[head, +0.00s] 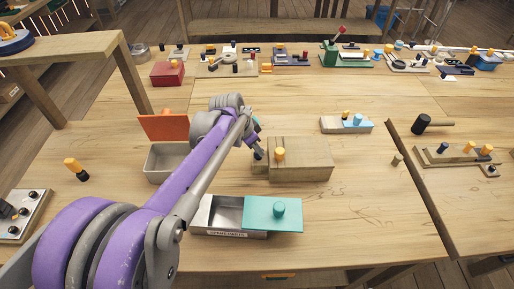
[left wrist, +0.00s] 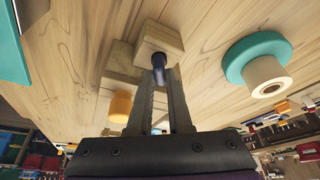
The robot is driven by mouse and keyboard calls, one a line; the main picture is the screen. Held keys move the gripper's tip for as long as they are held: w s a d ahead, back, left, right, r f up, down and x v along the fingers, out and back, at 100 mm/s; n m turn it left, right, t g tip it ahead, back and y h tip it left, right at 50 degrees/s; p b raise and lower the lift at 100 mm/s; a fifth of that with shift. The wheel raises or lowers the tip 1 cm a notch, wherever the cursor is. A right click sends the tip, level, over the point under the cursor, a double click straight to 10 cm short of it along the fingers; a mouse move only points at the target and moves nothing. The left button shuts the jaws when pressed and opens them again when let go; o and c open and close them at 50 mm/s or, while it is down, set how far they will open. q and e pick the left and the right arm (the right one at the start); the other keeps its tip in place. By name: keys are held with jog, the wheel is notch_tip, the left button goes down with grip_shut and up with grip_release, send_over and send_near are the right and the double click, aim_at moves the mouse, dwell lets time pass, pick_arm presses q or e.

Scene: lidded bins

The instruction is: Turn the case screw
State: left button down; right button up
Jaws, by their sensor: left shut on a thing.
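The wooden case (head: 312,160) lies on the table right of the middle, with a yellow knob (head: 280,154) on its top. A dark screw (left wrist: 158,70) sticks out of a small wooden block (left wrist: 158,40) in the left wrist view. My left gripper (head: 257,153) is at the left end of the case. In the left wrist view its fingers (left wrist: 159,85) are shut on the screw. In the head view my arm partly hides the screw. My right gripper is not in view.
A grey bin with a raised orange lid (head: 165,127) stands left of the case. A metal bin with a teal lid (head: 258,213) is in front. A small tray (head: 346,125) and a black mallet (head: 422,123) lie to the right. Bare table lies right of the case.

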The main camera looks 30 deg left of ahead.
pick_arm(q)
jog(key=n+y, duration=0.1)
jog(key=n, duration=0.1)
jog(key=n+y, duration=0.1)
jog(key=n, duration=0.2)
jog(key=shift+d, duration=0.2)
jog(key=n+y, duration=0.1)
jog(key=n, duration=0.2)
jog(key=n+y, duration=0.1)
jog(key=n, duration=0.1)
jog(key=shift+d+n, duration=0.15)
jog(key=shift+n, duration=0.25)
jog(key=n+y, duration=0.1)
jog(key=n, duration=0.1)
jog(key=n+g, duration=0.1)
jog(key=n, duration=0.2)
jog(key=shift+w+g+y+p, duration=0.15)
jog(key=shift+g+y+p, duration=0.15)
jog(key=shift+y+p, duration=0.1)
jog(key=n+g, duration=0.1)
jog(key=n, duration=0.4)
jog(key=shift+d+g+y, duration=0.1)
jog(key=shift+g+y, duration=0.2)
jog(key=shift+g, duration=0.1)
jog(key=shift+n, duration=0.4)
jog(key=c, duration=0.8)
grip_release()
jog(key=shift+c, duration=0.2)
